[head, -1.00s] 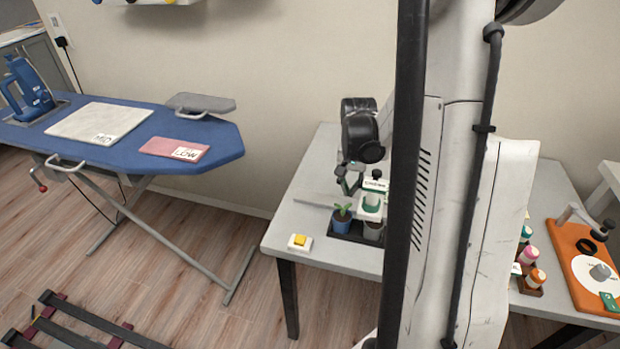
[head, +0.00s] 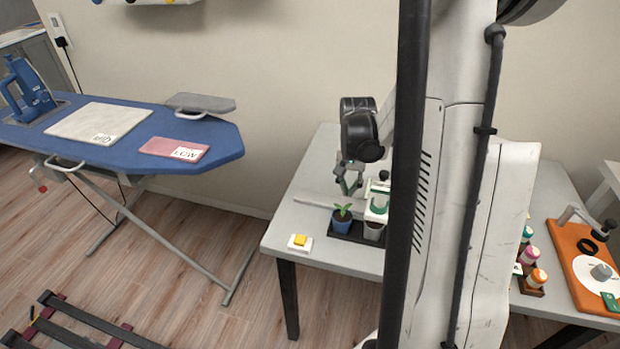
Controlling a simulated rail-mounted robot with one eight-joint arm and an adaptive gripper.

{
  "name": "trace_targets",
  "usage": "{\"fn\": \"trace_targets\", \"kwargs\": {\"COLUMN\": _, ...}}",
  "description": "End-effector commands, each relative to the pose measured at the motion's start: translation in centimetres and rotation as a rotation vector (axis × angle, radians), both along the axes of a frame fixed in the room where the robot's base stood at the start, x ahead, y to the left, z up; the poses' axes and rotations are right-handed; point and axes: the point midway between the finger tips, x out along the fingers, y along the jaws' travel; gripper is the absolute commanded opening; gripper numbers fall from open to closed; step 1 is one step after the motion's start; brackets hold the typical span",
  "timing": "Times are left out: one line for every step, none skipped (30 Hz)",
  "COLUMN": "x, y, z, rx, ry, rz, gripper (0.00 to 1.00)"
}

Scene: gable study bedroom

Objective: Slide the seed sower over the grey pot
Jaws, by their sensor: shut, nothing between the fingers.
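The seed sower (head: 377,208), a white body with a green ring-like part and a black knob, is at the dark tray on the grey table. The grey pot (head: 373,231) stands in the tray, just below the sower in the picture. My gripper (head: 350,190) is shut and empty, at the sower's left side. Whether it touches the sower cannot be told. My dark column and white arm hide the area right of the sower.
The dark tray (head: 345,237) holds the pots. A yellow button on a white base (head: 299,242) sits near the table's front left. A thin rail (head: 312,203) lies behind it. Bottles (head: 530,256) and an orange board (head: 580,262) are to the right. The ironing board (head: 120,140) stands apart at left.

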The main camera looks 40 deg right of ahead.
Motion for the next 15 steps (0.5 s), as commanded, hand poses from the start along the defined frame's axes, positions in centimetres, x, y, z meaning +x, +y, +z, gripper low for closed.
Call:
{"fn": "trace_targets", "kwargs": {"x": 0.2, "y": 0.2, "z": 0.0, "rx": 0.000, "ry": 0.000, "rz": 0.001, "gripper": 0.00}}
{"fn": "trace_targets", "kwargs": {"x": 0.3, "y": 0.2, "z": 0.0, "rx": 0.000, "ry": 0.000, "rz": 0.001, "gripper": 0.00}}
{"fn": "trace_targets", "kwargs": {"x": 0.4, "y": 0.4, "z": 0.0, "rx": 0.000, "ry": 0.000, "rz": 0.001, "gripper": 0.00}}
{"fn": "trace_targets", "kwargs": {"x": 0.5, "y": 0.4, "z": 0.0, "rx": 0.000, "ry": 0.000, "rz": 0.001, "gripper": 0.00}}
{"fn": "trace_targets", "kwargs": {"x": 0.6, "y": 0.5, "z": 0.0, "rx": 0.000, "ry": 0.000, "rz": 0.001, "gripper": 0.00}}
{"fn": "trace_targets", "kwargs": {"x": 0.6, "y": 0.5, "z": 0.0, "rx": 0.000, "ry": 0.000, "rz": 0.000, "gripper": 0.00}}
{"fn": "trace_targets", "kwargs": {"x": 0.7, "y": 0.6, "z": 0.0, "rx": 0.000, "ry": 0.000, "rz": 0.000, "gripper": 0.00}}
{"fn": "trace_targets", "kwargs": {"x": 0.7, "y": 0.6, "z": 0.1, "rx": 0.000, "ry": 0.000, "rz": 0.000, "gripper": 0.00}}
{"fn": "trace_targets", "kwargs": {"x": 0.7, "y": 0.6, "z": 0.2, "rx": 0.000, "ry": 0.000, "rz": 0.000, "gripper": 0.00}}
{"fn": "trace_targets", "kwargs": {"x": 0.7, "y": 0.6, "z": 0.4, "rx": 0.000, "ry": 0.000, "rz": 0.000, "gripper": 0.00}}
{"fn": "trace_targets", "kwargs": {"x": 0.6, "y": 0.5, "z": 0.6, "rx": 0.000, "ry": 0.000, "rz": 0.000, "gripper": 0.00}}
{"fn": "trace_targets", "kwargs": {"x": 0.6, "y": 0.5, "z": 0.9, "rx": 0.000, "ry": 0.000, "rz": 0.000, "gripper": 0.00}}
{"fn": "trace_targets", "kwargs": {"x": 0.6, "y": 0.6, "z": 1.1, "rx": 0.000, "ry": 0.000, "rz": 0.000, "gripper": 0.00}}
{"fn": "trace_targets", "kwargs": {"x": 0.6, "y": 0.6, "z": 1.4, "rx": 0.000, "ry": 0.000, "rz": 0.000, "gripper": 0.00}}
{"fn": "trace_targets", "kwargs": {"x": 0.6, "y": 0.6, "z": 1.6, "rx": 0.000, "ry": 0.000, "rz": 0.000, "gripper": 0.00}}
